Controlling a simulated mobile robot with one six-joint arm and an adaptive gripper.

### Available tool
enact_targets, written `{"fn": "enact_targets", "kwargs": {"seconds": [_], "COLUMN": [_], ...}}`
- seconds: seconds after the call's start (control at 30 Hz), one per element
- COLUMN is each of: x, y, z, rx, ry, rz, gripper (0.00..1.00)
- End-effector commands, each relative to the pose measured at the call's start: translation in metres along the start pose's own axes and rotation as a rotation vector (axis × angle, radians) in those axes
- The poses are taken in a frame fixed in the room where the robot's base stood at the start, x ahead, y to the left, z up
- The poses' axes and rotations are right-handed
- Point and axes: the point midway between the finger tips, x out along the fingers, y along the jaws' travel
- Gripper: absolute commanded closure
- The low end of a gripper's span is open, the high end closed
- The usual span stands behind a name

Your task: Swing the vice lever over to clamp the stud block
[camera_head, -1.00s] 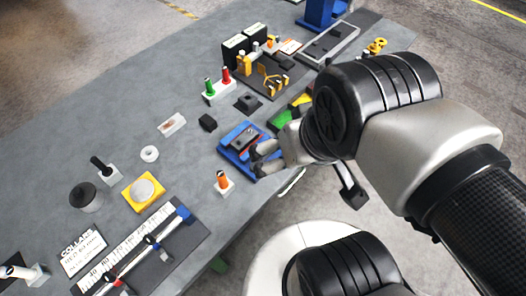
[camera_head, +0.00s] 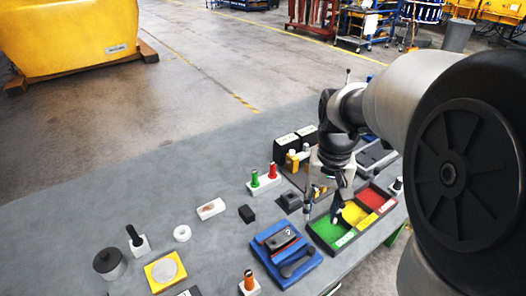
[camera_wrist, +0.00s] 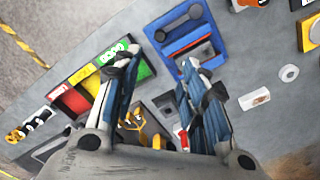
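The blue vice (camera_head: 262,252) sits near the table's front edge. The dark stud block (camera_head: 277,241), with a small stud on top, is in its far part. The dark lever (camera_head: 298,264), rounded at both ends, lies across its near part. Whether the lever presses on the block I cannot tell. My gripper (camera_head: 321,216) is open and empty, pointing down to the right of and beyond the vice, near the green tray section. In the wrist view my gripper (camera_wrist: 158,62) has its fingers apart, with the vice (camera_wrist: 168,50) and lever (camera_wrist: 179,23) beyond the tips; a finger partly hides the block.
A tray with green (camera_head: 327,231), yellow (camera_head: 353,213) and red (camera_head: 371,198) sections stands right of the vice. An orange-topped peg (camera_head: 249,283) stands in front left. A small black block (camera_head: 246,213) lies behind.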

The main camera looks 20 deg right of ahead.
Motion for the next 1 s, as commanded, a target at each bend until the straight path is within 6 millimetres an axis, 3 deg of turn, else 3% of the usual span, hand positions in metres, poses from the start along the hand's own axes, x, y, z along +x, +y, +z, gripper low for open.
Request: {"fn": "enact_targets", "kwargs": {"seconds": [0.7,1.0], "x": [0.143,0.169], "y": [0.0,0.0], "z": [0.002,0.001], "rx": [-0.002,-0.002], "ry": [-0.004,0.0], "rz": [0.001,0.0], "gripper": [0.61,0.61]}}
